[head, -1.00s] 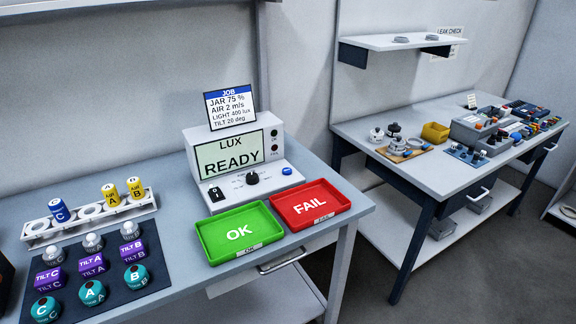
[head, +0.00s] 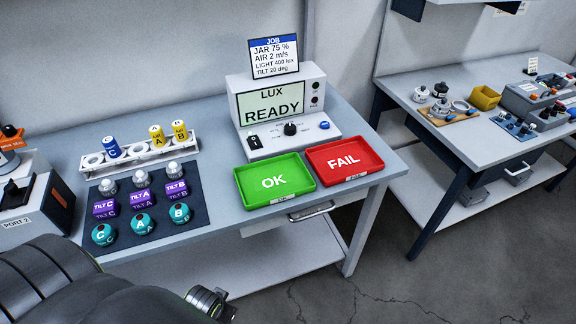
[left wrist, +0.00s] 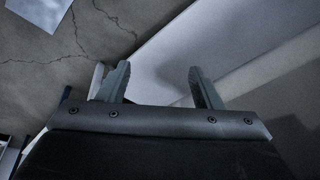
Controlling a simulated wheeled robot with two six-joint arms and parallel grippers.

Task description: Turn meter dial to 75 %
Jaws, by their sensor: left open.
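The meter (head: 277,100) stands at the back of the near table. Its screen (head: 273,104) reads LUX READY. Its black dial (head: 290,129) is on the sloped lower panel; its exact setting is too small to read. The job card (head: 273,56) on top lists JAR 75 %, AIR 2 m/s, LIGHT 400 lux and TILT 20 deg. My left arm shows at the bottom left of the head view, well short of the meter. In the left wrist view my left gripper (left wrist: 158,84) is open and empty, with the floor and a pale surface beyond. My right gripper is not in view.
A green OK tray (head: 246,186) and a red FAIL tray (head: 375,160) lie before the meter. A dark mat (head: 165,228) holds several sensors; a white rack (head: 101,171) holds coloured cylinders. A PORT 2 box (head: 50,205) stands at left. Another table (head: 440,150) is at right.

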